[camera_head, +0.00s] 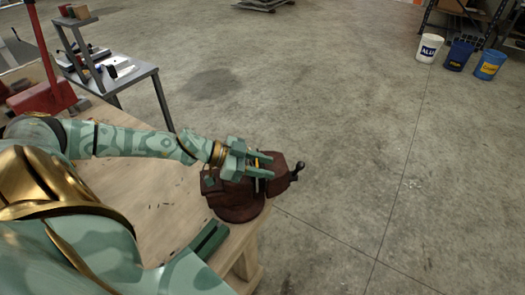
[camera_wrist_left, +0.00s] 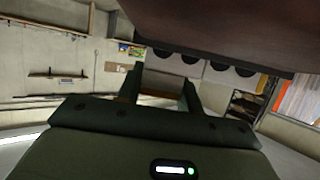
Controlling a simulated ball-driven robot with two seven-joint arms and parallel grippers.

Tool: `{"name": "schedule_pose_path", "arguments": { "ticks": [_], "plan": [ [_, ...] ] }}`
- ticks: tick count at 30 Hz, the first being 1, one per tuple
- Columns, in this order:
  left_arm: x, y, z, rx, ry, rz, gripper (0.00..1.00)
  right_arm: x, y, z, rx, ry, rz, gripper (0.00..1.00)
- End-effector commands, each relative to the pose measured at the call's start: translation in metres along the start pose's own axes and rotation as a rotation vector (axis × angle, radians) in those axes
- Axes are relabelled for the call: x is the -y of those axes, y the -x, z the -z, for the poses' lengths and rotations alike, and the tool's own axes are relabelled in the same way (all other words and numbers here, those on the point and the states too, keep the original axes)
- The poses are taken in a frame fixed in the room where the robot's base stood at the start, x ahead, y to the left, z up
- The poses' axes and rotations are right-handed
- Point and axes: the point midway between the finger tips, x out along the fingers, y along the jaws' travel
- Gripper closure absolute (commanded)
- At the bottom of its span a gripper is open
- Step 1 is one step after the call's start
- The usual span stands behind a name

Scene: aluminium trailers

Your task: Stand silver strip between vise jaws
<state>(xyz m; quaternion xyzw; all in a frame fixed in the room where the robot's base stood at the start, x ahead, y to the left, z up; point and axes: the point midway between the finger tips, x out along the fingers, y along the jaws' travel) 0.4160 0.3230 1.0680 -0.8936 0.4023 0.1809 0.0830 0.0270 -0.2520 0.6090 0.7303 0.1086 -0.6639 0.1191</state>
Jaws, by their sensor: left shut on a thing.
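The dark red-brown vise (camera_head: 238,204) stands on the corner of the wooden bench in the head view. Its brown body also fills the top right of the left wrist view (camera_wrist_left: 215,28). My left gripper (camera_head: 268,164) is at the vise jaws, its fingers pointing right across them. It is shut on the silver strip (camera_head: 257,184), of which only a thin pale upright sliver shows by the fingers. The fingers hide most of it, and I cannot tell whether it touches the jaws. The left gripper also shows in the wrist view (camera_wrist_left: 163,76).
The wooden bench (camera_head: 122,180) has small dark bits on it. The vise handle (camera_head: 297,170) sticks out to the right. A grey table (camera_head: 112,78) stands behind, left. White (camera_head: 429,48), dark blue (camera_head: 458,56) and light blue (camera_head: 489,65) buckets stand far right. The floor between is clear.

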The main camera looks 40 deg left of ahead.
Motion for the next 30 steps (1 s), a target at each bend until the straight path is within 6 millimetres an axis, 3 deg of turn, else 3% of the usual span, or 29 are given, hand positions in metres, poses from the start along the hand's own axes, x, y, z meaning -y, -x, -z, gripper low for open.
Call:
{"name": "schedule_pose_path", "arguments": {
  "ticks": [3, 4, 6, 7, 19, 23, 30],
  "plan": [
    [0.000, 0.000, 0.000, -0.001, 0.000, 0.000, 0.90, 0.000, 0.000, 0.000, 0.000, 0.000, 0.000, 0.64],
    [0.000, 0.000, 0.001, -0.001, 0.000, 0.000, 0.61, 0.000, 0.000, 0.000, 0.000, 0.000, 0.000, 0.64],
    [0.000, 0.000, 0.001, -0.001, 0.000, 0.000, 0.42, 0.000, 0.000, 0.000, 0.000, 0.000, 0.000, 0.64],
    [0.000, 0.000, 0.001, -0.001, 0.000, 0.000, 0.39, 0.000, 0.000, 0.000, 0.000, 0.000, 0.000, 0.64],
    [0.000, 0.009, -0.001, 0.004, 0.003, 0.000, 0.39, 0.000, 0.002, 0.000, 0.000, 0.000, 0.000, 0.64],
    [0.000, 0.027, -0.001, 0.006, 0.004, 0.000, 0.39, -0.001, 0.004, 0.001, -0.001, 0.001, -0.001, 0.64],
    [-0.001, 0.082, 0.005, 0.008, 0.006, 0.000, 0.39, -0.003, 0.038, 0.007, -0.010, 0.001, -0.004, 0.64]
  ]
}}
